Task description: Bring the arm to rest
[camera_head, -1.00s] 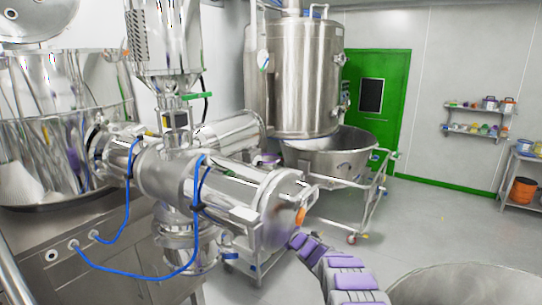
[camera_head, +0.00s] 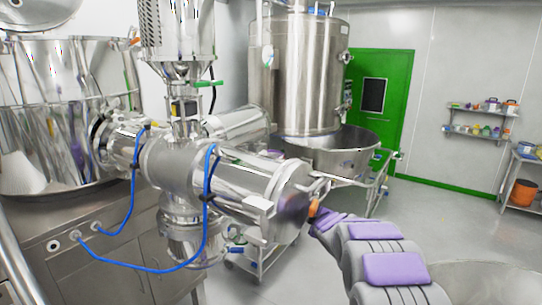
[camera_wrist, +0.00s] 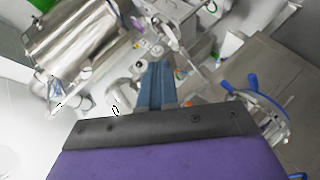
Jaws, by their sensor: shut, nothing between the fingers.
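My arm, grey with purple pads, reaches from the lower right of the head view toward the round end of a horizontal steel cylinder (camera_head: 245,180). An orange knob (camera_head: 313,208) on that end shows just beyond the arm's far part. The head view does not show my fingers clearly. In the wrist view my gripper (camera_wrist: 157,72) is shut, its blue-grey fingers together with nothing held. I cannot tell whether the arm touches the cylinder.
Blue hoses (camera_head: 206,215) loop in front of a steel cabinet (camera_head: 110,260). A wheeled steel bowl (camera_head: 335,160) stands behind the cylinder. A steel vessel rim (camera_head: 485,270) is at lower right, close to my arm. Grey floor (camera_head: 440,215) is open toward the green door (camera_head: 378,95).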

